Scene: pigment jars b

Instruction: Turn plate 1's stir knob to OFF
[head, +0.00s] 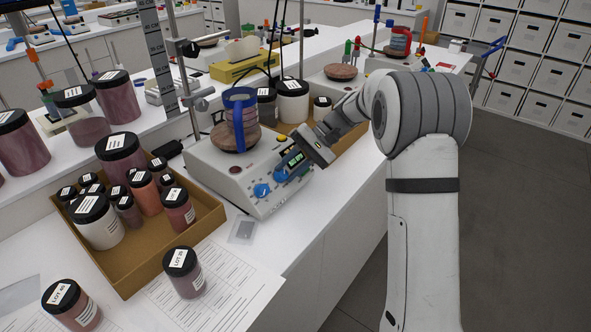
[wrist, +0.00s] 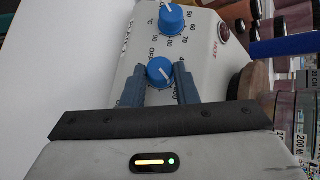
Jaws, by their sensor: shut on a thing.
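The near hot plate (head: 228,178) is a white unit with blue knobs on its sloped front; I cannot read its plate number. My gripper (head: 287,170) reaches it from the right. In the wrist view my gripper (wrist: 160,80) has a blue finger on each side of the lower blue knob (wrist: 160,70), shut on it. The print OFF stands just above this knob. The knob has a pale pointer mark, but its exact direction is hard to tell. Another blue knob (wrist: 172,18) with a °C scale sits above it, clear of the fingers. It also shows in the head view (head: 262,190).
A jar in a blue holder (head: 240,120) stands on the hot plate's round top. A brown tray (head: 205,222) of jars is at left, with a LOT jar (head: 183,272) on paper in front. A second hot plate (head: 335,90) stands behind. The floor at right is clear.

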